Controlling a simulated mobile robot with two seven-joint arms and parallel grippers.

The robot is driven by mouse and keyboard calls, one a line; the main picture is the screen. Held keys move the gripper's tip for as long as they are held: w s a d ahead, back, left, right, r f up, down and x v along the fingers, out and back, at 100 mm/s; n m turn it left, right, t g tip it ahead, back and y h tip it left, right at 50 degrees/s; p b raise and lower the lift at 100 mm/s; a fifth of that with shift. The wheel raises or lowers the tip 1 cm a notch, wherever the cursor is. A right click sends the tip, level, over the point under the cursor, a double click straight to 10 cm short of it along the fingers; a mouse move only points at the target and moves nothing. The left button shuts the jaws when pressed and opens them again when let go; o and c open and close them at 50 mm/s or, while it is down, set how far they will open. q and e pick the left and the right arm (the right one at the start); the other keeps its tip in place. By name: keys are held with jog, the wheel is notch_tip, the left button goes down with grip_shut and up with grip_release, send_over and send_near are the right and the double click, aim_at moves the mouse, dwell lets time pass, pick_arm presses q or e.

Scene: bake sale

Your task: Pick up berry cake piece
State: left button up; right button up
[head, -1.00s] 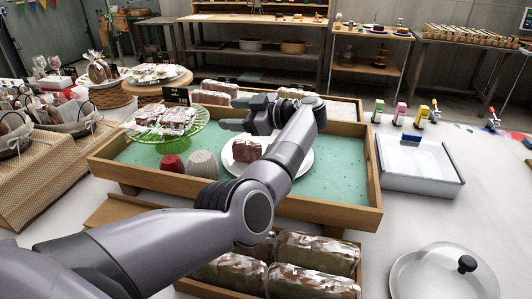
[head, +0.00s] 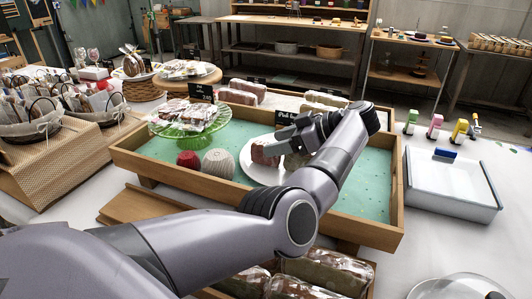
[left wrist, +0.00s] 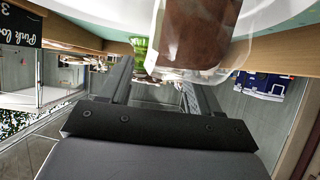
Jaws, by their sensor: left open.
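A wrapped reddish-brown cake piece (head: 264,152) stands on a white plate (head: 254,175) in the wooden tray in the head view. A second wrapped piece (head: 297,160) shows beside it, partly hidden by my arm. My left gripper (head: 284,136) is open and empty above the plate. In the left wrist view, its two fingers (left wrist: 155,80) point toward a brown piece in clear wrap (left wrist: 200,32), which appears upside down and very near. I cannot tell which of the two pieces this is. My right gripper is not in view.
The wooden tray's rim (head: 200,185) surrounds a green mat. A black sign (head: 290,117) stands behind. A white bin (head: 450,188) is at right.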

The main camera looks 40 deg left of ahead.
pick_arm(q)
jog(key=shift+x, duration=1.4)
jog(key=c, duration=0.7)
jog(key=shift+r, duration=0.15)
